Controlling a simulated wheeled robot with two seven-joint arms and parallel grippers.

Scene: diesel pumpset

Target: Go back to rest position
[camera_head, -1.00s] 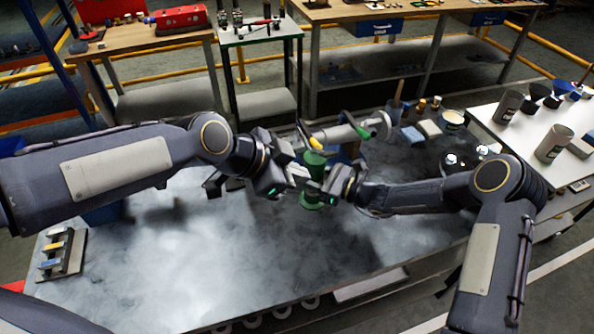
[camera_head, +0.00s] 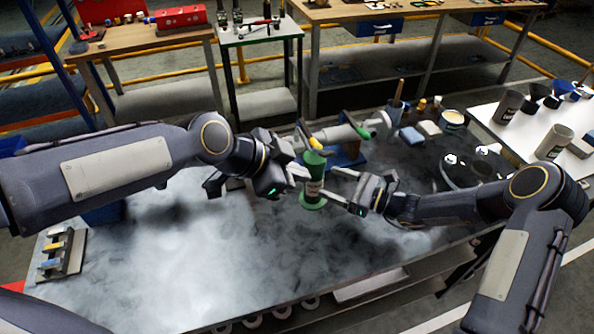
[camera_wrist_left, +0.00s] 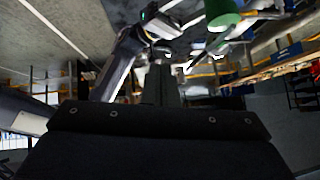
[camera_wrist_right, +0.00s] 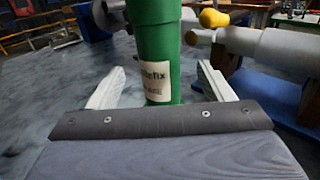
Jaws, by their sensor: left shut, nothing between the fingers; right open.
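My left gripper (camera_head: 296,174) is shut and empty, just left of the green bottle. Its closed fingers also show in the left wrist view (camera_wrist_left: 163,85). My right gripper (camera_head: 338,189) is open to the right of the bottle. In the right wrist view its spread fingers (camera_wrist_right: 160,88) stand on either side of the bottle's lower part in the picture; I cannot tell whether they touch it. The green bottle (camera_head: 314,187) stands upright on its wide foot, with a pale label (camera_wrist_right: 156,82). Part of it shows in the left wrist view (camera_wrist_left: 222,14).
A grey pipe assembly with yellow and green handles (camera_head: 340,134) sits on a blue support behind the bottle. Sponges, a tin (camera_head: 452,121) and a brush cup are at the back right. A small rack (camera_head: 62,256) is at the front left. The front of the metal table (camera_head: 220,270) is clear.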

